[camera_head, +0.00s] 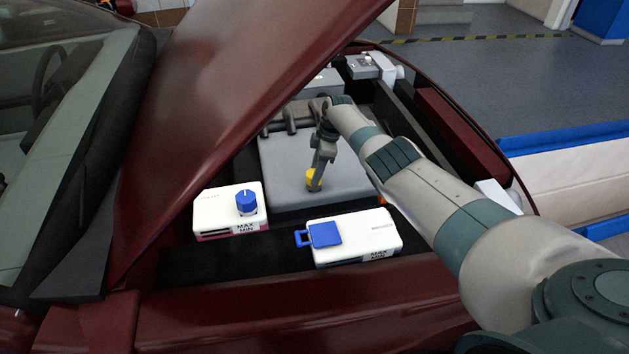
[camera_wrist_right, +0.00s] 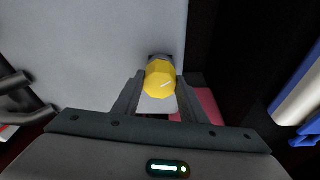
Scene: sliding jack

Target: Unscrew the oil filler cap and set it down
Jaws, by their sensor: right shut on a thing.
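The yellow oil filler cap (camera_head: 313,183) shows at the near part of the grey engine cover (camera_head: 285,157) in the head view. My right gripper (camera_head: 316,172) points down from above and is shut on it. In the right wrist view the cap (camera_wrist_right: 160,82) sits between the two fingers of my right gripper (camera_wrist_right: 159,88), with a small light mark on its face. A dark round part (camera_wrist_right: 160,57) shows just behind the cap. I cannot tell whether the cap is still seated on it or slightly apart. My left gripper is not in view.
A white tank with a blue knob (camera_head: 247,203) stands left of the cap. Another white tank (camera_head: 370,236) with a blue flap lid stands in front. The raised red hood (camera_head: 200,130) slopes over the bay's left side. Grey floor lies beyond the car.

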